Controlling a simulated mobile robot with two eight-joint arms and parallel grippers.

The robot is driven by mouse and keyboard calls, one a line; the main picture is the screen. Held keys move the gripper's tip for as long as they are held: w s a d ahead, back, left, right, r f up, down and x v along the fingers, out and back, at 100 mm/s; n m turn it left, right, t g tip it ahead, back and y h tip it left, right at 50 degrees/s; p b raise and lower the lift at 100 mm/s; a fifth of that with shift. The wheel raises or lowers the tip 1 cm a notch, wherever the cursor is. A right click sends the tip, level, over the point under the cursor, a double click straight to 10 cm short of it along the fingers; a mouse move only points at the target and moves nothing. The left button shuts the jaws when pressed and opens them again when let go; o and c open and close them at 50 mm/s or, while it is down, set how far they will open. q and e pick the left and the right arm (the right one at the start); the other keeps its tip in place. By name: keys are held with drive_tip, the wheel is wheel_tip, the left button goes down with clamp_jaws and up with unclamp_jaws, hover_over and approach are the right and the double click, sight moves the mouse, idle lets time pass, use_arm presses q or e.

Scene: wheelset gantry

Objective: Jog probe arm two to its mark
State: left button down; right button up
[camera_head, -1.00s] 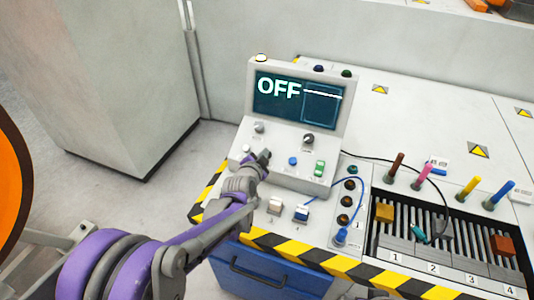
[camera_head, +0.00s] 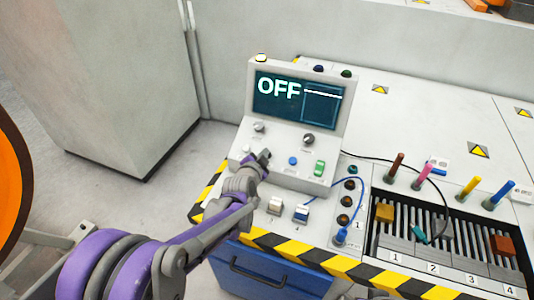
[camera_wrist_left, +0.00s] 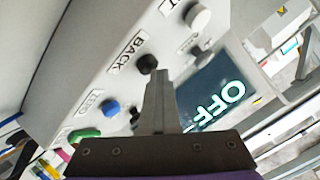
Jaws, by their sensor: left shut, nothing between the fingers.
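The grey console (camera_head: 300,140) has a dark screen (camera_head: 296,104) reading OFF, which also shows in the left wrist view (camera_wrist_left: 213,92). My left gripper (camera_head: 265,155) is shut and empty over the console's button row. In the left wrist view its fingertips (camera_wrist_left: 158,74) are at the black BACK button (camera_wrist_left: 147,63); I cannot tell whether they touch. A white button (camera_wrist_left: 198,17) and a blue button (camera_wrist_left: 110,107) sit on either side. The slotted bay (camera_head: 445,262) has labels 1 to 4, with a teal piece (camera_head: 418,234) near label 2. Which part is probe arm two is unclear.
Brown (camera_head: 396,166), pink (camera_head: 422,176), yellow (camera_head: 468,188) and blue (camera_head: 499,195) pegs stand behind the bay. A blue cable (camera_head: 361,205) loops beside the console. Hazard tape (camera_head: 290,247) edges the bench. Knobs and rocker switches crowd the console.

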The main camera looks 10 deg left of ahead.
use_arm(q)
drive_tip(key=shift+r, duration=0.1)
idle(0.6)
drive_tip(key=shift+s+a+r+p, duration=0.1)
drive_tip(key=shift+s+r+p, duration=0.25)
drive_tip(key=shift+r+p, duration=0.35)
drive_tip(key=r+p, duration=0.1)
drive_tip(key=s+r+p, duration=0.1)
drive_tip(key=r, duration=0.1)
drive_tip(key=s+r+p, duration=0.1)
drive_tip(key=shift+a+r, duration=0.2)
drive_tip(key=shift+r, duration=0.1)
idle(1.5)
